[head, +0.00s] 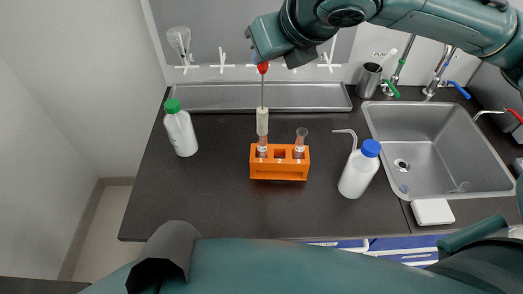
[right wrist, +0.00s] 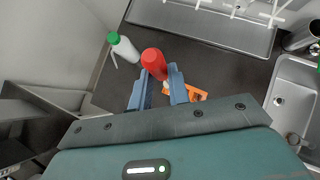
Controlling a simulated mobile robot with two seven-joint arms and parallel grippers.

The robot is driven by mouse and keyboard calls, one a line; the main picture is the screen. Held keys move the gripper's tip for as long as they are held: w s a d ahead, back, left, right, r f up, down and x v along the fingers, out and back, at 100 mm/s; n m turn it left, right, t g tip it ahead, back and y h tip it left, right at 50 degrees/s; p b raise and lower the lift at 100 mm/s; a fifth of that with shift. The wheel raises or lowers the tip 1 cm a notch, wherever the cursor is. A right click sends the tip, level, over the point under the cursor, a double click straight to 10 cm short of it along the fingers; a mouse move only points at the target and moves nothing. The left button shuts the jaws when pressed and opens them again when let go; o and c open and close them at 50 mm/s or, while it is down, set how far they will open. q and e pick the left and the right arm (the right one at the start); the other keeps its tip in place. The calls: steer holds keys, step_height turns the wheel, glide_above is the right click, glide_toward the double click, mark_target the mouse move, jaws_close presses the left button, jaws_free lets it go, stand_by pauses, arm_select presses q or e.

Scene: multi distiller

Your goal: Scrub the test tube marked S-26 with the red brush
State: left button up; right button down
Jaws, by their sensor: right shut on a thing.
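My right gripper (head: 262,58) comes in from the top right and is shut on the red brush. The brush's red handle end (head: 263,68) shows below the fingers, with a thin stem and a pale bristle head (head: 262,121) hanging upright. In the right wrist view, the red handle (right wrist: 153,62) stands between the fingers (right wrist: 160,88). The bristle head is over the left test tube (head: 262,146) in the orange rack (head: 279,172); I cannot tell how far it is inside. A second test tube (head: 300,143) stands in the rack's right slot. Labels are too small to read. My left gripper is not in view.
A green-capped bottle (head: 181,130) stands left of the rack, a blue-capped wash bottle (head: 359,170) right of it. The sink (head: 435,175) is at right, with a metal cup (head: 369,80) behind. A steel tray (head: 200,97) runs along the back. The counter's front left is clear.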

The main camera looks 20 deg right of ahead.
steer(key=shift+r, duration=2.45)
steer(key=w+d+r, duration=0.2)
steer(key=w+r, duration=0.3)
steer(key=w, duration=0.4)
steer(key=shift+w+d, duration=0.3)
steer(key=shift+d, duration=0.1)
